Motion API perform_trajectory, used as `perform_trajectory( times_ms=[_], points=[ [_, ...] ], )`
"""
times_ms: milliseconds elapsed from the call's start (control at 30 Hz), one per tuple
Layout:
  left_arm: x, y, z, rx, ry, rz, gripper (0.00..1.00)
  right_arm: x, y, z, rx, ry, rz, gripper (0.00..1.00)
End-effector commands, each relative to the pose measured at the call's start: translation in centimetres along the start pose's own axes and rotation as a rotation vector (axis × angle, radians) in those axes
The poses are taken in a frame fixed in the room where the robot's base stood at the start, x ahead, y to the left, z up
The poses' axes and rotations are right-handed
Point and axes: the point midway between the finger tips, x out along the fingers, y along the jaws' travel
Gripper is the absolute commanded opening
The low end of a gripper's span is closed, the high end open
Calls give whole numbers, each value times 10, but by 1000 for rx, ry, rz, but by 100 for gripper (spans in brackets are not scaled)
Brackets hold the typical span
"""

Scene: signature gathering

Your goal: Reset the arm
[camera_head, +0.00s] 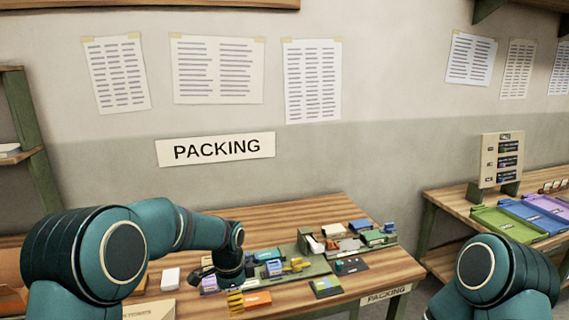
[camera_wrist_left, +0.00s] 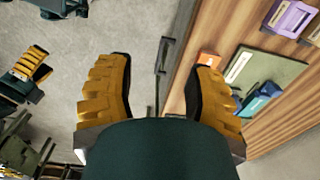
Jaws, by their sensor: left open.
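My left arm (camera_head: 175,230) reaches in from the left over the packing table (camera_head: 290,215), bent downward at the wrist. Its gripper (camera_head: 236,301) has yellow ribbed fingers near the table's front edge. In the left wrist view the two fingers of this gripper (camera_wrist_left: 158,90) stand wide apart with nothing between them. My right arm (camera_head: 490,272) shows only as a shoulder at the lower right. Yellow ribbed fingers (camera_wrist_left: 28,66), apparently of my right gripper, show at the left of the left wrist view, too small to judge their opening.
Small coloured items, a green tray (camera_head: 318,267) and an orange block (camera_head: 257,299) lie on the table close to the left gripper. A second table with green, blue and purple trays (camera_head: 508,224) stands at the right. A PACKING sign (camera_head: 216,149) hangs on the wall.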

Motion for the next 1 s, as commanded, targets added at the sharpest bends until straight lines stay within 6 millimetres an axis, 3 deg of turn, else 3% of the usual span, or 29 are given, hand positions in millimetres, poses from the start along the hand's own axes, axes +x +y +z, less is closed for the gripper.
perform_trajectory(
  times_ms=[33,267,500,600,733,867,1000],
  points=[
    [28,11,5,-55,15,25,53,3,1,0,0,0,0,74],
    [113,58,12,-357,127,67,53,11,4,3,-2,-4,0,74],
    [198,145,30,-849,246,147,53,22,8,7,-4,-11,1,74],
    [217,182,39,-1061,280,175,53,26,9,8,-4,-14,1,74],
    [228,217,49,-1268,308,195,53,29,10,10,-5,-16,1,74],
    [230,234,55,-1378,321,203,53,30,11,10,-6,-18,1,74],
    [230,238,57,-1411,327,202,53,30,11,10,-6,-18,1,74]
  ],
)
